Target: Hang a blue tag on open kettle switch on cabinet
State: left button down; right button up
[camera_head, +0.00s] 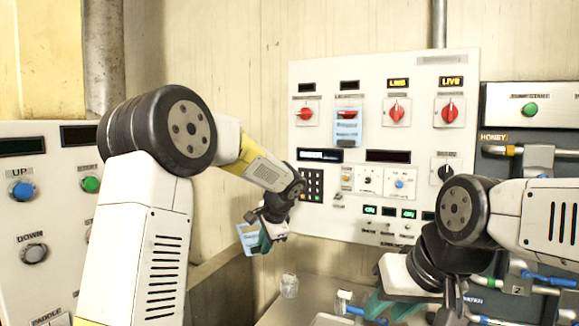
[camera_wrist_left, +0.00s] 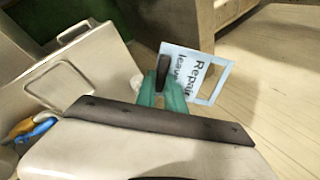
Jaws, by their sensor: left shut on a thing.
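A light-blue tag (camera_head: 249,240) with dark print is in my left gripper (camera_head: 265,232), left of and below the white cabinet panel (camera_head: 320,75). The left wrist view shows the tag (camera_wrist_left: 213,78), with a rectangular cutout, pinched at one edge between the teal fingertips (camera_wrist_left: 163,88). The panel has a top row of red switches: two with horizontal handles (camera_head: 306,114) under dark displays and two with upright handles (camera_head: 396,112) under lit ones. Another blue tag (camera_head: 347,130) hangs at the second switch from the left. My right gripper (camera_head: 385,305) is low at right; its opening is unclear.
A grey panel with UP and DOWN buttons (camera_head: 22,190) is at left. A dark panel with coloured pipes (camera_head: 520,150) is at right. A small clear container (camera_head: 289,286) and a blue-handled item (camera_head: 354,310) are low in front. Space before the white panel's upper row is clear.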

pick_arm(q)
jog(key=d+r+m+t+h, duration=0.2)
jog(key=r+m+h, duration=0.15)
jog(key=r, duration=0.75)
jog(key=d+r+m+t+h, duration=0.2)
jog(key=r+m+t, duration=0.15)
jog(key=r, duration=0.65)
jog(key=d+r+m+t+h, duration=0.1)
jog(key=d+r+m+h, duration=0.25)
jog(key=r, duration=0.75)
jog(key=w+d+f, duration=0.1)
jog(key=w+d, duration=0.1)
jog(key=w, duration=0.6)
jog(key=shift+w+y, duration=0.3)
jog(key=shift+f, duration=0.1)
jog(key=c, duration=1.3)
grip_release()
jog(key=shift+c, duration=0.2)
